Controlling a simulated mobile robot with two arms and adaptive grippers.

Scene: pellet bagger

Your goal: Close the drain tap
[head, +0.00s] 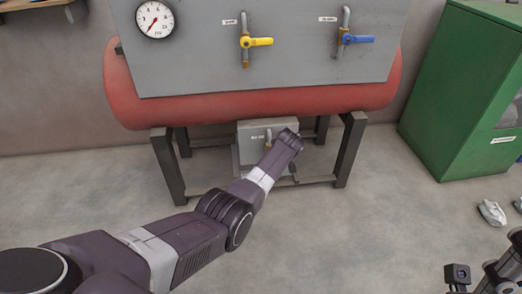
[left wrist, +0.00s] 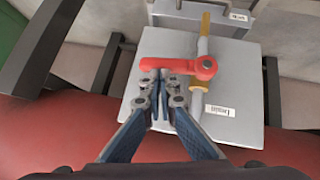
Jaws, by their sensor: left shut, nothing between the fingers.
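The drain tap has a red lever (left wrist: 180,66) on a brass and grey pipe (left wrist: 203,45) in front of a pale grey plate. In the left wrist view the lever lies crosswise to the pipe, its free end to the left. My left gripper (left wrist: 163,78) is shut and empty, its fingertips right at the lever's free end; I cannot tell if they touch. In the head view my left arm covers most of the tap, beneath the red tank (head: 250,105). Part of my right arm shows at the lower right, its fingers unclear.
A grey panel (head: 200,60) above holds a gauge (head: 155,19), a yellow-handled valve (head: 257,42) and a blue-handled valve (head: 357,39). Dark stand legs (head: 349,150) flank the tap. A green cabinet (head: 455,90) stands right. The floor in front is mostly clear.

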